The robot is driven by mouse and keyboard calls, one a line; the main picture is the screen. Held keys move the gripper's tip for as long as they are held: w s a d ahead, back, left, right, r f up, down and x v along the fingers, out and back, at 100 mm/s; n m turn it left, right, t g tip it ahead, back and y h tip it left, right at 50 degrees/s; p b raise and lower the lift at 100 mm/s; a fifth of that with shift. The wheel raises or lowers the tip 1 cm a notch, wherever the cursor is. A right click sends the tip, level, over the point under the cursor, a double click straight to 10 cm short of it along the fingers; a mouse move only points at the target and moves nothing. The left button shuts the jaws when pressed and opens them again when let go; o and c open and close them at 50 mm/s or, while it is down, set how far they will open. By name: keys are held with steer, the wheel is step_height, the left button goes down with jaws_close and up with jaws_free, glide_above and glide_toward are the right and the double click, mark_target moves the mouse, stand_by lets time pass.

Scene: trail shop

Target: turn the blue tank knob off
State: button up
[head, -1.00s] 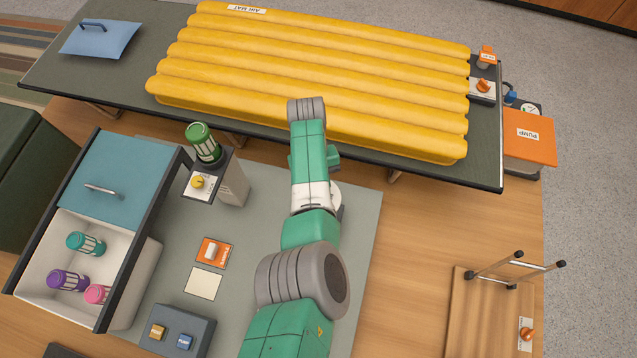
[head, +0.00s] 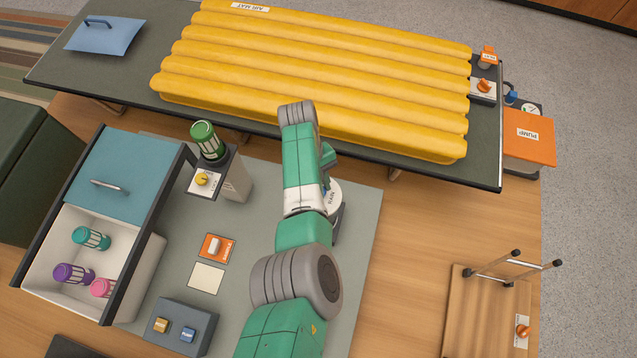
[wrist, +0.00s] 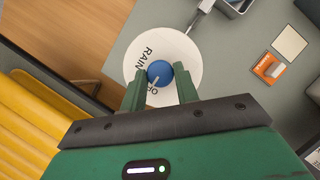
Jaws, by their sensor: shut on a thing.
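The blue tank knob (wrist: 158,72) is round with a pale pointer line and sits at the middle of a white disc (wrist: 140,52) lettered "RAIN" and, partly covered, what looks like "OFF". In the wrist view my gripper (wrist: 160,82) has its two green fingers on either side of the knob, shut on it. The pointer line slants toward the lower left, near the second word. In the head view part of the white disc (head: 335,196) shows to the right of my arm; the knob and my fingers are hidden there.
A yellow air mat (head: 320,85) lies on the long table behind. A stand with a yellow knob (head: 203,178) and green bottle (head: 207,140) is left of my arm.

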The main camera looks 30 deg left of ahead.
steer(key=o, duration=1)
steer(key=shift+c, duration=0.2)
steer(key=shift+r, duration=0.1)
steer(key=p+v, duration=0.2)
steer(key=v, duration=0.5)
steer(key=shift+a+r, duration=0.15)
steer(key=shift+r, duration=0.2)
steer(key=shift+w, duration=0.1)
